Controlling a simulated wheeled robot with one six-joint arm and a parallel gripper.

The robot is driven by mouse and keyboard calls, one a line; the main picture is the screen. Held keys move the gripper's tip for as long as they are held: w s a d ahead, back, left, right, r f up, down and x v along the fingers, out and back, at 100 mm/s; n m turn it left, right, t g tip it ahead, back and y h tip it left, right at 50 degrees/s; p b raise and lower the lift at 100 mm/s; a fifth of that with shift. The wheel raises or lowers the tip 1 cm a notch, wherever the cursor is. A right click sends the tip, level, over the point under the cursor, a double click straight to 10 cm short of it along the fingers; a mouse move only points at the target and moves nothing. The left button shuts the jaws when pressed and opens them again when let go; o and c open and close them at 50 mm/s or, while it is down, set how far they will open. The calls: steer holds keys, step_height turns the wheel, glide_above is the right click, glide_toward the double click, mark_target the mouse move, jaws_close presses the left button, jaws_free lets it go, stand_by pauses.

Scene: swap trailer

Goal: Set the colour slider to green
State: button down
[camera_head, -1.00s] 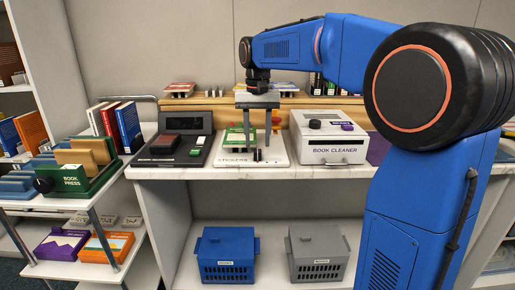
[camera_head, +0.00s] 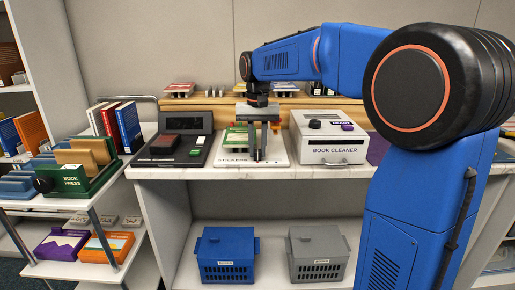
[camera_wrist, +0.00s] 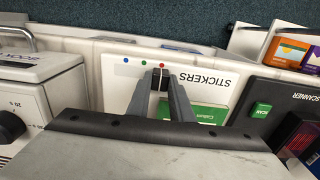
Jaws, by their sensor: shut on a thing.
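The white sticker device (camera_wrist: 115,91), labelled STICKERS, has a row of small dots in the wrist view: blue on the left, a middle one that looks green, and red on the right. It also shows on the counter in the head view (camera_head: 280,160). The black slider knob (camera_wrist: 160,80) sits just below the red dot in the wrist view. My gripper (camera_wrist: 160,84) is shut on this knob, one finger on each side. In the head view my gripper (camera_head: 257,156) reaches down at the front of the device. The slider's track is mostly hidden by the fingers.
The dark scanner (camera_head: 177,145) stands left of the device in the head view, the white book cleaner (camera_head: 330,145) right. Blue (camera_head: 226,250) and grey (camera_head: 318,250) bins stand below.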

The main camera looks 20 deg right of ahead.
steer(key=shift+s+d, duration=0.25)
steer(key=shift+d, duration=0.45)
steer(key=shift+s+d, duration=0.2)
steer(key=shift+d, duration=0.5)
steer(key=c, duration=1.6)
jaws_free()
steer(key=shift+o, duration=0.2)
steer(key=shift+r, duration=0.1)
step_height(320, 180, up, 17)
steer(key=shift+r, duration=0.15)
